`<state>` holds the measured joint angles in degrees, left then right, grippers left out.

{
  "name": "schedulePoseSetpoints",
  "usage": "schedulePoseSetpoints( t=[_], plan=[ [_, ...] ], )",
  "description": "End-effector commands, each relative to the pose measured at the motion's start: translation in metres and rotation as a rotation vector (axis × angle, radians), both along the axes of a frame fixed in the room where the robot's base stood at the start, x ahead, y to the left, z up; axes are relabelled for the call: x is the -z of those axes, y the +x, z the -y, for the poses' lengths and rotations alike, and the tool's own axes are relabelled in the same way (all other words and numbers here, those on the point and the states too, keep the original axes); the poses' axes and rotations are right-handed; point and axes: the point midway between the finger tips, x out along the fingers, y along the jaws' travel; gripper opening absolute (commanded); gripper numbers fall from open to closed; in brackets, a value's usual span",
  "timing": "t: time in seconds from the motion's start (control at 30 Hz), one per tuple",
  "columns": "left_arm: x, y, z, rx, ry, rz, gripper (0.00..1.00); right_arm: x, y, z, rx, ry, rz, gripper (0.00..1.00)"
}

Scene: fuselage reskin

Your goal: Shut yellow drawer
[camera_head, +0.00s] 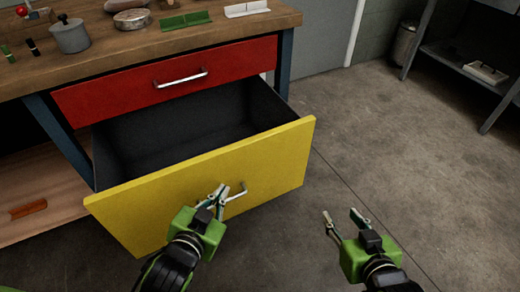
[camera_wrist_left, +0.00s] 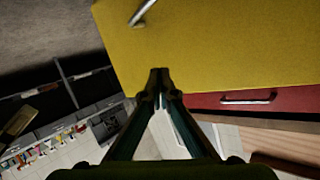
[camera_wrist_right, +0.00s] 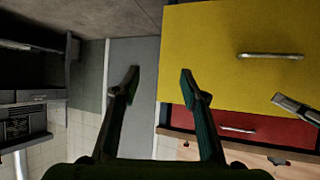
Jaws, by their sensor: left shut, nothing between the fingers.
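The yellow drawer (camera_head: 265,165) is pulled well out of the workbench, below the red drawer (camera_head: 225,66). Its dark inside looks empty. The drawer's metal handle (camera_head: 236,193) is on its front. My left gripper (camera_head: 220,190) is shut and empty, in front of the yellow front beside the handle; I cannot tell if it touches. In the left wrist view the fingertips (camera_wrist_left: 160,72) meet over the yellow front's edge, apart from the handle (camera_wrist_left: 142,10). My right gripper (camera_head: 343,212) is open and empty, to the right of the drawer. The right wrist view shows the yellow front (camera_wrist_right: 240,80).
The wooden bench top (camera_head: 120,55) carries a green bracket (camera_head: 187,20), a white bracket (camera_head: 246,8) and tins. The red drawer is closed. A lower wooden shelf (camera_head: 50,170) is at left. Grey floor (camera_head: 430,160) is clear at right, with a metal shelf unit (camera_head: 465,68) beyond.

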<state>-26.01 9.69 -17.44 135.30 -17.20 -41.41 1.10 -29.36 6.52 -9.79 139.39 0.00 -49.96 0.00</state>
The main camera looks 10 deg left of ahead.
Motion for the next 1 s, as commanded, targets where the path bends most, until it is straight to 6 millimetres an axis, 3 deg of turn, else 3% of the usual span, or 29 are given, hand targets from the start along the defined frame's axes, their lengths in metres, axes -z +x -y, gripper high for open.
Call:
schedulePoseSetpoints(
  t=[0.27,0.6,0.8,1.0],
  plan=[
    [0.000,0.008,0.011,0.061,0.340,0.076,0.00,0.032,-0.031,0.013,0.014,-0.047,-0.207,0.40],
    [-0.023,0.002,0.059,0.229,0.977,0.371,0.00,0.079,-0.111,0.039,0.041,-0.128,-0.596,0.40],
    [-0.030,-0.009,0.082,0.289,1.158,0.502,0.00,0.089,-0.138,0.047,0.049,-0.151,-0.711,0.40],
    [-0.032,-0.001,0.088,0.295,1.189,0.528,0.00,0.095,-0.143,0.048,0.051,-0.155,-0.733,0.40]
  ],
)
